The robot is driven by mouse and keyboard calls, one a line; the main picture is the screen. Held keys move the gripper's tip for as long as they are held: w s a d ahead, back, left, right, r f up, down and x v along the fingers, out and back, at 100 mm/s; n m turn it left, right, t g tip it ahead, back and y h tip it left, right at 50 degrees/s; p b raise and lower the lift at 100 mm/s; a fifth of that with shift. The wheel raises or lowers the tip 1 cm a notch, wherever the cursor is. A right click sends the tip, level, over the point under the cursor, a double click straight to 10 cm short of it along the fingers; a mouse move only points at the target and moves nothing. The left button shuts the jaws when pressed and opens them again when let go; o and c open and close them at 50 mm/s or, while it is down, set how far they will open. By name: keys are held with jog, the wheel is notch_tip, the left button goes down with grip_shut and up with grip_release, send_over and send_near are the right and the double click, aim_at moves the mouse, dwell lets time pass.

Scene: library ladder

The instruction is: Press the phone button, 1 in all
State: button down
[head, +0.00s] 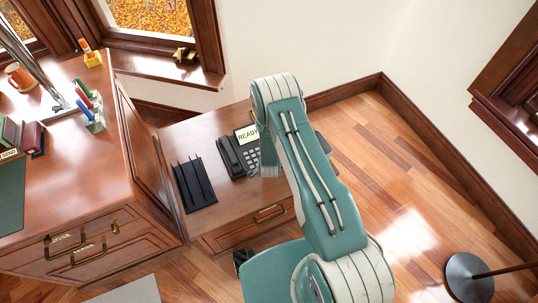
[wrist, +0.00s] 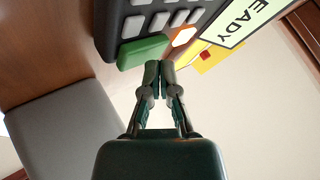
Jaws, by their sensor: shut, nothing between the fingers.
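The dark desk phone (head: 229,158) sits on the low wooden cabinet, its screen (head: 247,134) reading READY. In the wrist view the phone's keypad (wrist: 150,18) is at the top, with grey keys, a green button (wrist: 140,52) and a glowing orange-rimmed button (wrist: 184,37). The READY screen (wrist: 235,22) is at the upper right. My gripper (wrist: 160,66) is shut and empty, its tips at the edge of the green button and just below the glowing one. I cannot tell whether they touch. In the head view my arm hides the gripper's tips and part of the phone.
A black slotted rack (head: 194,184) lies left of the phone on the low cabinet (head: 225,205). A taller wooden desk (head: 75,190) stands at the left. A round dark stand base (head: 469,277) is on the floor at the right. A grey block (wrist: 62,130) shows in the wrist view.

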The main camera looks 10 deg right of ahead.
jog(key=shift+f, duration=0.45)
dwell(0.6)
dwell(0.4)
jog(key=shift+r, duration=0.9)
jog(key=shift+r, duration=2.5)
jog(key=shift+r, duration=0.1)
